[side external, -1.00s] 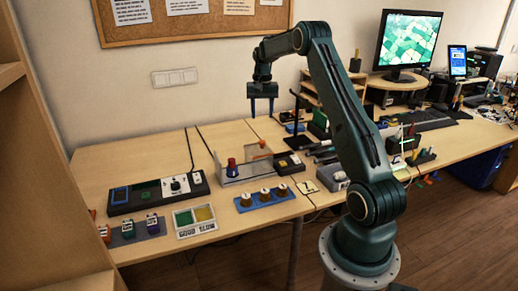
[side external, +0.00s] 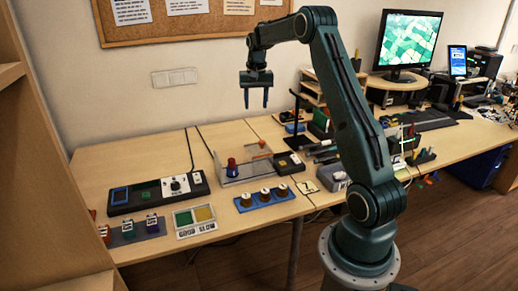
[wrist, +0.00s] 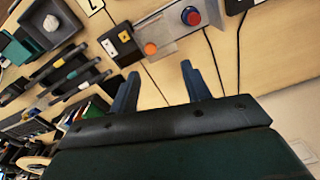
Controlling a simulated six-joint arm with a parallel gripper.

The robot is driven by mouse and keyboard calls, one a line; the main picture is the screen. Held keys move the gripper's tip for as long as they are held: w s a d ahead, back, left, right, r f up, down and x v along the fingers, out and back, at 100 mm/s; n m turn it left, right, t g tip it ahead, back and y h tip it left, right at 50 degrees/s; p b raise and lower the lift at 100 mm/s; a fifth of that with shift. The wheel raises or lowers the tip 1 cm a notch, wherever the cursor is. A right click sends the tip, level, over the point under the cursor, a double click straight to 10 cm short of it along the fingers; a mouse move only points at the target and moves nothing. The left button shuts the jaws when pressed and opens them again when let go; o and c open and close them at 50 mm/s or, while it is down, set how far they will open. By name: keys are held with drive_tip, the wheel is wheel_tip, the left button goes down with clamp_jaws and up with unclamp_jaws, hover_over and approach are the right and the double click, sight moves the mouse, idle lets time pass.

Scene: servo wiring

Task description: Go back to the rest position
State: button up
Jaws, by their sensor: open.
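My gripper (side external: 256,103) hangs open and empty, high above the back of the desk, fingers pointing down. In the wrist view its two blue fingers (wrist: 161,88) stand apart with only bare desk between them. The same knob shows in the wrist view (wrist: 191,16), beside an orange round piece (wrist: 150,49).
A thin dark stand (side external: 295,110) rises right of my gripper. The air around the gripper is clear.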

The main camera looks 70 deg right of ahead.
drive_tip(key=s+a+r+n+t, duration=0.15)
drive_tip(key=a+r, duration=0.25)
drive_tip(key=a, duration=0.4)
drive_tip(key=s+a+r+n, duration=0.2)
drive_tip(key=a+r, duration=0.2)
drive_tip(key=a, duration=0.3)
drive_tip(key=s+a+r+n+t, duration=0.15)
drive_tip(key=a+r, duration=0.25)
drive_tip(key=a, duration=0.4)
drive_tip(key=s+a+f+n+t, duration=0.2)
drive_tip(key=s+a+n, duration=0.4)
drive_tip(key=s+a, duration=0.8)
drive_tip(key=s+f, duration=0.1)
drive_tip(key=s, duration=0.3)
drive_tip(key=shift+a+n, duration=0.35)
drive_tip(key=shift+n, duration=0.05)
